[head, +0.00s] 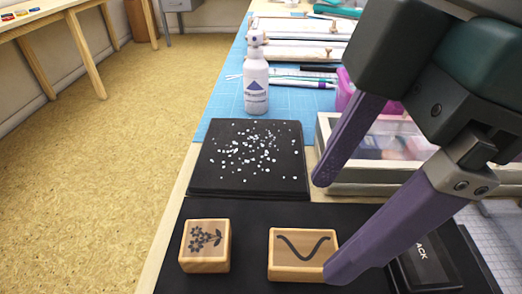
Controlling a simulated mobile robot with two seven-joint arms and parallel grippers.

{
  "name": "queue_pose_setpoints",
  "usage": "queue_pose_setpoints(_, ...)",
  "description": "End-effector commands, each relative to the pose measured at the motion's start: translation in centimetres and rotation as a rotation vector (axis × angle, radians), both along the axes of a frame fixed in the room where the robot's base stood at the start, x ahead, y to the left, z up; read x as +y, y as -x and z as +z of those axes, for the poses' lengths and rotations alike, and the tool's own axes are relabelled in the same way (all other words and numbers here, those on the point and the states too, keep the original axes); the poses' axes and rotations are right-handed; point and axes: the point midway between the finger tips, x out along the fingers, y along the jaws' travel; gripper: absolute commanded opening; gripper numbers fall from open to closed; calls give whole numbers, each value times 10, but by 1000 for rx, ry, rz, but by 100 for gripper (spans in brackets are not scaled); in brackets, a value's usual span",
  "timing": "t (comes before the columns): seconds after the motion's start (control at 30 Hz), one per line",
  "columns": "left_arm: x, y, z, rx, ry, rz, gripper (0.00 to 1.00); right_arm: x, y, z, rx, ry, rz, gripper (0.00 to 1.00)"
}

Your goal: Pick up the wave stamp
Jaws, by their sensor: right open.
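The wave stamp (299,271) is a light wooden block with a black wavy line on its top. It sits on a black mat (253,235) near the bottom of the head view. My right gripper (330,228) is open, with its two purple fingers apart. Its nearer fingertip overlaps the right edge of the wave stamp in the picture; I cannot tell whether they touch. Its farther fingertip is above and beyond the stamp, near the clear box. My left gripper is not in view.
A flower stamp (205,262) stands left of the wave stamp. A black speckled pad (205,178) lies behind. A black ink pad (428,262) is at right, partly behind my finger. A clear-lidded box (350,188), a white bottle (256,90) and a blue cutting mat (222,125) are farther back.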

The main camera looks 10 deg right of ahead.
Motion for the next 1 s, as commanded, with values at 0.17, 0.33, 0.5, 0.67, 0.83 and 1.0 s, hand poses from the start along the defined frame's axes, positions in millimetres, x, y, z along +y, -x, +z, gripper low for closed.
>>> queue_pose_setpoints(0.17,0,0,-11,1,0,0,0,4,0,-19,-1,-2,1,85)
queue_pose_setpoints(0.33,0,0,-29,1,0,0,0,9,0,-47,1,0,1,85)
queue_pose_setpoints(0.5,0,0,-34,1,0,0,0,14,-2,-60,-2,-2,1,85)
queue_pose_setpoints(0.67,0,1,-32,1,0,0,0,14,-2,-58,-3,-1,0,85)
queue_pose_setpoints(0.83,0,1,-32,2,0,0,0,14,-2,-58,-3,-1,0,67)
queue_pose_setpoints(1.0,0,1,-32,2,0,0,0,14,-2,-58,-3,-1,0,48)
